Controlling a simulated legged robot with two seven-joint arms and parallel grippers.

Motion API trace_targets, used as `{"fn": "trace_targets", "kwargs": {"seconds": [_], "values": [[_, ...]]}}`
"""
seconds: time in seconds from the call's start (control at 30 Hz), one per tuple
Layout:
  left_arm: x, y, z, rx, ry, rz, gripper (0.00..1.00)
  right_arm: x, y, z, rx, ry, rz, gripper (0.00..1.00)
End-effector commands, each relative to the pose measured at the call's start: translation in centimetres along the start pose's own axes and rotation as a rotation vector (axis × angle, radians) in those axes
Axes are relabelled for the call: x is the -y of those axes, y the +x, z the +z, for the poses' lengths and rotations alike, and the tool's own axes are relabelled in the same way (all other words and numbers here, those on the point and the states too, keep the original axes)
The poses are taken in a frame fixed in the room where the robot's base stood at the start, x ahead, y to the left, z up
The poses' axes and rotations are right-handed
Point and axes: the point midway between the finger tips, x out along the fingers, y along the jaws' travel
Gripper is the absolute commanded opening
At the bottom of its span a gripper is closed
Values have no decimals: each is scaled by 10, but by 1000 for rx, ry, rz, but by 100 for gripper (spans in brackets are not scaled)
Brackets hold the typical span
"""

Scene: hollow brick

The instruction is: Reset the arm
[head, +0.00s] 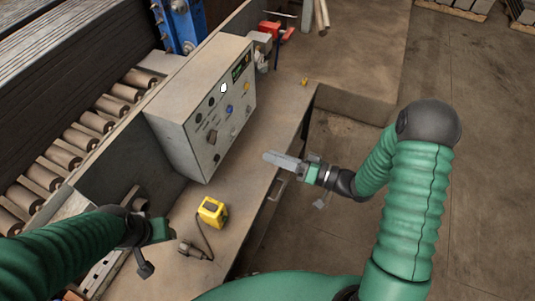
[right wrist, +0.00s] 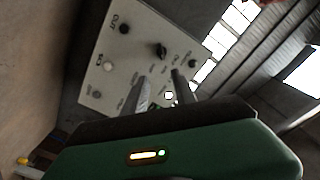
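My right arm comes in from the right, and my right gripper (head: 270,157) is over the front edge of the workbench, to the right of the grey control box. In the right wrist view its two fingers (right wrist: 163,92) stand apart with nothing between them, and the box's panel shows beyond. My left arm comes in from the lower left. My left gripper (head: 158,232) is low over the bench, left of the yellow object; its fingers are not clear.
The control box (head: 178,130) with knobs and buttons stands on the workbench (head: 285,105). A yellow object (head: 212,211) with a black cable lies in front of it. A roller conveyor (head: 85,138) runs behind. Red-and-grey items (head: 270,32) sit at the far end. Open floor (head: 480,130) lies right.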

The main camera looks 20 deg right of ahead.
Motion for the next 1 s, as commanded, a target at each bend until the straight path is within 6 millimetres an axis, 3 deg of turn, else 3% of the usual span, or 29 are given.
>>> {"fn": "trace_targets", "kwargs": {"seconds": [0.3,0.4,0.57,0.63,0.7,0.83,1.0], "values": [[0,0,0,0,0,0,51,0,0,0,1,-1,2,33],[0,1,0,0,0,0,51,-10,6,0,24,-47,67,33],[0,8,2,0,0,0,51,-62,8,-9,161,-269,461,33],[0,12,3,0,0,0,51,-80,-10,-13,255,-346,684,33],[0,15,4,0,0,0,51,-84,-37,-9,360,-366,880,33],[0,20,5,0,0,0,51,-57,-89,24,577,-274,1116,33],[0,24,6,0,0,0,51,-2,-121,78,788,-96,1163,33]]}}
